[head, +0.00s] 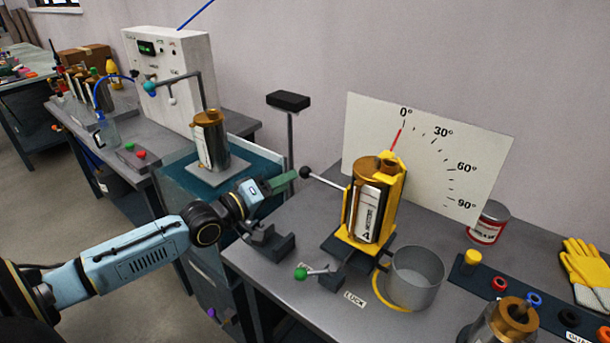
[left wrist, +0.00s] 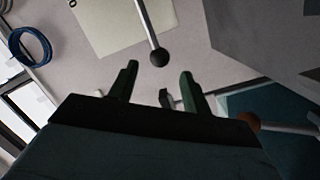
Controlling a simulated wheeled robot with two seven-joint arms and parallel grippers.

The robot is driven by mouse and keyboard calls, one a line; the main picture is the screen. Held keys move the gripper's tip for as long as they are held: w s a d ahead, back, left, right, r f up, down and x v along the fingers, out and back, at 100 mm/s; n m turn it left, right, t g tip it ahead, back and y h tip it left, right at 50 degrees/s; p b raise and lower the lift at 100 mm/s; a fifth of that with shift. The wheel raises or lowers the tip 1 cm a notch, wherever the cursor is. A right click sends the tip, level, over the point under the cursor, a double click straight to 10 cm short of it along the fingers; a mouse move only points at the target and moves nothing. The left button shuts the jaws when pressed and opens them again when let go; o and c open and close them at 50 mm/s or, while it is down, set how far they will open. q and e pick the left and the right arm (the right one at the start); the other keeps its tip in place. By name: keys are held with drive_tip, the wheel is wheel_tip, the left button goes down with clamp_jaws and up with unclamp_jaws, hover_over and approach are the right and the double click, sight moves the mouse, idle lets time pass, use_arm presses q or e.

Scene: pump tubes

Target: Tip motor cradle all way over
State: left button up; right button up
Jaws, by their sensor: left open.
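The yellow motor cradle (head: 352,222) stands upright on its dark base on the bench. It holds a silver and bronze motor (head: 371,208) with a label reading 4. A grey lever rod (head: 326,181) runs left from the cradle to a black ball knob (head: 306,172). The knob also shows in the left wrist view (left wrist: 159,57), ahead of and between the green fingertips. My left gripper (head: 290,178) is open and empty, just left of the knob. Its fingers show apart in the left wrist view (left wrist: 157,84). My right gripper is not in view.
A white angle board (head: 430,155) stands behind the cradle; its red pointer (head: 396,138) is near 0°. A green-knobbed lock lever (head: 301,273) and a grey cup (head: 413,277) stand in front. A black-topped post (head: 289,102) rises behind my gripper.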

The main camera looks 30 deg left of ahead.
sight(305, 172)
use_arm(q)
drive_tip(key=shift+b+x, duration=0.6)
drive_tip(key=shift+x, duration=2.85)
clamp_jaws()
